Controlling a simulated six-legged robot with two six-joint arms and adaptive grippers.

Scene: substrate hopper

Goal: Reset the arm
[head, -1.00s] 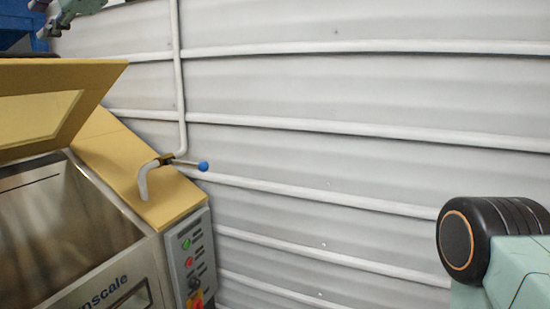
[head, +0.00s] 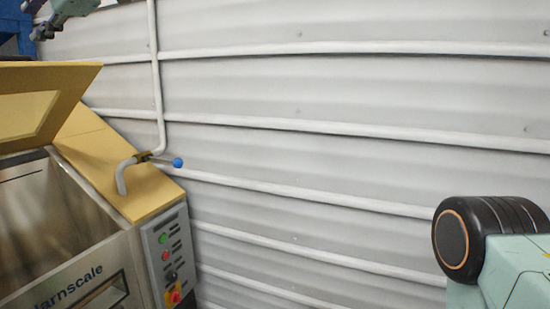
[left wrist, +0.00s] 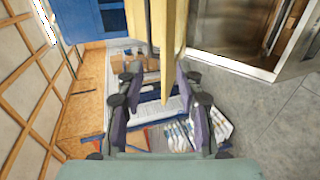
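My left gripper (head: 52,18) shows only in part at the top left of the head view, above the hopper. In the left wrist view its two dark fingers with purplish pads (left wrist: 158,105) stand apart, with nothing gripped between them. A teal and black part of my own arm (head: 490,245) fills the lower right of the head view. My right gripper is not in view. The steel hopper (head: 100,270) stands at the left with its yellow lid (head: 75,75) raised.
A tap with a blue knob (head: 177,162) and a button panel (head: 170,255) sit on the hopper's right side. A grey ribbed wall (head: 330,170) fills the background.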

